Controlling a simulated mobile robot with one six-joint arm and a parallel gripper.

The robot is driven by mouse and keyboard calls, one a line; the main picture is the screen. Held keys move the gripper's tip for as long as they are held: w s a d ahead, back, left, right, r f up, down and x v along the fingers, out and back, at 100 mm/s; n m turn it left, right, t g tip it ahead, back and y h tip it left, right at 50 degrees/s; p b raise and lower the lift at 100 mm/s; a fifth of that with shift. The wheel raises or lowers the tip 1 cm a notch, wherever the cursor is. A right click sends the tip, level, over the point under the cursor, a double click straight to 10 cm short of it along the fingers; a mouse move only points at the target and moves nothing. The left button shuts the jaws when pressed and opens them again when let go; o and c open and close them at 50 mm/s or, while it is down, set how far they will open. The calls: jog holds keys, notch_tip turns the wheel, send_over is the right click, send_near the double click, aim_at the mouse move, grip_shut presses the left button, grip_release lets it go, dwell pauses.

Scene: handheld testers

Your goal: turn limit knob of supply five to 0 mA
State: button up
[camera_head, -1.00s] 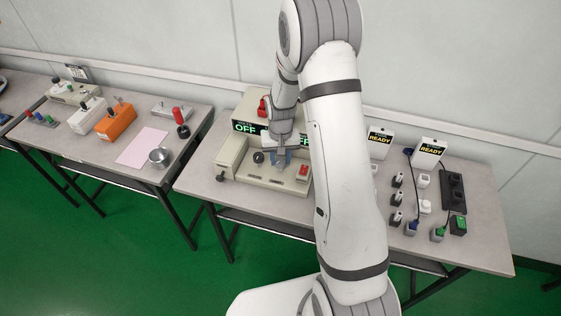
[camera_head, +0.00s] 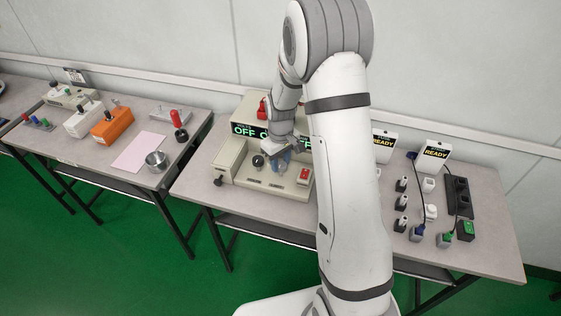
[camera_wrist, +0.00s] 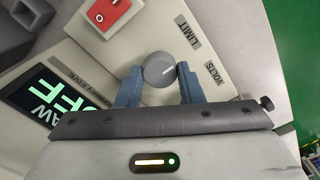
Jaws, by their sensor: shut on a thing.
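Supply five (camera_head: 235,178) is a beige bench unit; its name label shows sideways in the wrist view (camera_wrist: 88,82). Its grey round limit knob (camera_wrist: 158,69) has a white pointer line and sits beside the printed word LIMIT. My gripper (camera_wrist: 158,80) has blue fingers on either side of this knob and is shut on it. In the head view my gripper (camera_head: 281,163) is over the unit's front panel, where the fingers mostly hide the knob. A black knob (camera_head: 258,161) stands to its left. The knob's scale numbers are not readable.
A red rocker switch (camera_wrist: 114,14) is on the same panel, also visible in the head view (camera_head: 304,175). The green display (camera_head: 243,130) reads OFF. Chargers and plugs (camera_head: 430,210) stand at the right; an orange box (camera_head: 112,125) is on the left table.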

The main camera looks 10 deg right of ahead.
aim_at(280, 164)
dwell(0.3)
jog(key=o, duration=1)
notch_tip(280, 164, up, 7)
jog(key=shift+r, duration=0.1)
jog(key=shift+r+b, duration=0.3)
